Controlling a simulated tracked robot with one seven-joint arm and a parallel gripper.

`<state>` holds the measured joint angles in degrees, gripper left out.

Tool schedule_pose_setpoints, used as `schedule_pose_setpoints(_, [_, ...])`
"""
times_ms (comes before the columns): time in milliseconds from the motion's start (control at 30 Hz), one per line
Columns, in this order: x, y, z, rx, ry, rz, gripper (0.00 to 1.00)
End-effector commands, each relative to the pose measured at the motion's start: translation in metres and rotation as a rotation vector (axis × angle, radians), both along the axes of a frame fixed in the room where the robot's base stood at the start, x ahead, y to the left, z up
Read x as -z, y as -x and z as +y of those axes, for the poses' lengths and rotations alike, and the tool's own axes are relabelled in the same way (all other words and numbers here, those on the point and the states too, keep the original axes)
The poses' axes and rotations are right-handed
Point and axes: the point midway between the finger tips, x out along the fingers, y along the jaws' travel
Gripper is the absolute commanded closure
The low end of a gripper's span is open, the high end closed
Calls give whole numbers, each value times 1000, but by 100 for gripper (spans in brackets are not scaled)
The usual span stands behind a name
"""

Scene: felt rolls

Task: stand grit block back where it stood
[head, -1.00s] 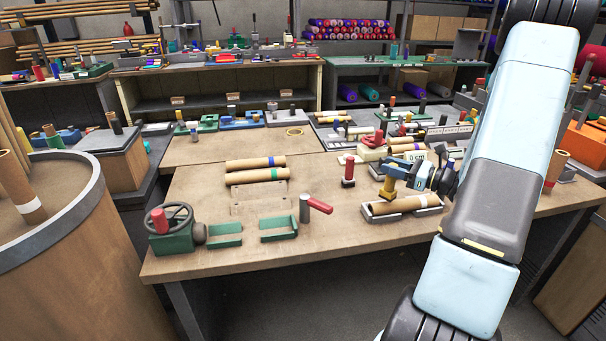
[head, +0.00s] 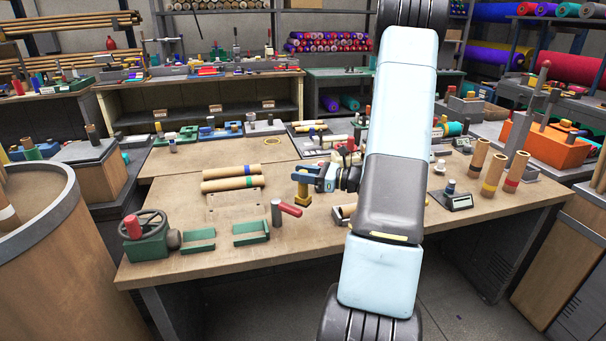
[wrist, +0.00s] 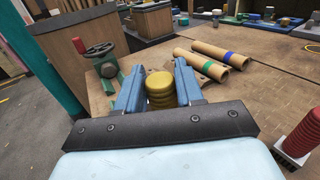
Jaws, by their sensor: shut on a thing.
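My gripper (head: 306,176) is shut on an upright piece with a yellow ribbed handle, which I take to be the grit block (head: 303,190). In the wrist view the yellow handle (wrist: 160,88) sits between the two blue fingers (wrist: 158,86); its lower part is hidden there. In the head view its yellow-brown base shows below the fingers, over the bench right of a red-handled grey post (head: 277,212). I cannot tell whether the base touches the bench (head: 190,260).
Two cardboard tubes (head: 231,184) lie behind a pale outlined patch. Green brackets (head: 250,232) and a handwheel (head: 145,236) stand at the front left. A red ribbed handle on a white base (wrist: 299,138) is close by at right. My arm hides part of the bench.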

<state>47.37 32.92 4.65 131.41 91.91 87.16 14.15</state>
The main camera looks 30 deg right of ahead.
Motion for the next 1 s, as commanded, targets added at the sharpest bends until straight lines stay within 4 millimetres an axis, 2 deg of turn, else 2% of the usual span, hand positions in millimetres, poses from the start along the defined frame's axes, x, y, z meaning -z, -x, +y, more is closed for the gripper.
schedule_pose_setpoints(333, [5,1,-2,0,-9,8,100])
schedule_pose_setpoints(733, [41,1,-3,2,-9,9,100])
schedule_pose_setpoints(1000, [57,1,-3,2,-8,8,100])
